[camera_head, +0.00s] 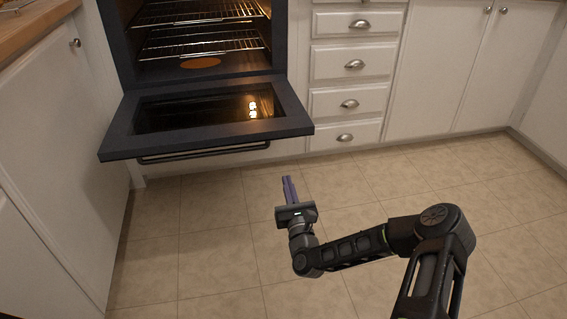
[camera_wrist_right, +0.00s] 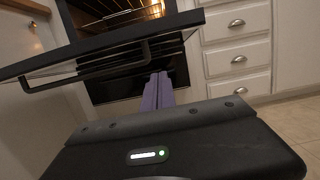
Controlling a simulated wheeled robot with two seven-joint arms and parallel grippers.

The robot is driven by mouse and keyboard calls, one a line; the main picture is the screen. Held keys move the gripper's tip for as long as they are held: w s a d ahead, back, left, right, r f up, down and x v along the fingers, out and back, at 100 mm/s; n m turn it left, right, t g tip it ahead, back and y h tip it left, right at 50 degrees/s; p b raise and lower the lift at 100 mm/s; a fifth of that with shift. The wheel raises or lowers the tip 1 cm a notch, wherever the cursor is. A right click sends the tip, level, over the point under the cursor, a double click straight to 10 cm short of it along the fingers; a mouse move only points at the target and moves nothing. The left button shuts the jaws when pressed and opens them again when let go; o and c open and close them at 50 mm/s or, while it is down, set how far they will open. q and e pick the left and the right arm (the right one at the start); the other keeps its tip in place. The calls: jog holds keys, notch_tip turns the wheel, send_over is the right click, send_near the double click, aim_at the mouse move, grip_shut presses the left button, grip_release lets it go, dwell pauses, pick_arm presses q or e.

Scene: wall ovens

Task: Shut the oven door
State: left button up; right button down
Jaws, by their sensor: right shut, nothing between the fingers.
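The oven door (camera_head: 206,113) hangs fully open, folded down to roughly level, with its glass window facing up and its handle bar (camera_head: 204,153) along the front edge. In the right wrist view the door (camera_wrist_right: 113,43) spans the upper left, with the handle (camera_wrist_right: 85,68) beneath it. The oven (camera_head: 200,40) behind is lit inside. My right gripper (camera_head: 289,180) is shut and empty, in front of the door's right front corner and apart from it in the head view. Its purple fingers (camera_wrist_right: 158,90) point toward the oven in the wrist view. My left gripper is not in view.
Wire racks (camera_head: 200,42) and an orange-brown round item (camera_head: 200,62) are inside the oven. White drawers (camera_head: 349,95) stand right of it, and a white cabinet (camera_head: 60,130) with a wooden counter (camera_head: 30,25) stands left. The tiled floor (camera_head: 215,245) in front is clear.

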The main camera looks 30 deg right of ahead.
jog(key=w+d+r+b, duration=0.2)
jog(key=w+r+b, duration=0.2)
jog(key=w, duration=0.5)
jog(key=shift+w+d+r, duration=0.15)
jog(key=shift+r, duration=0.9)
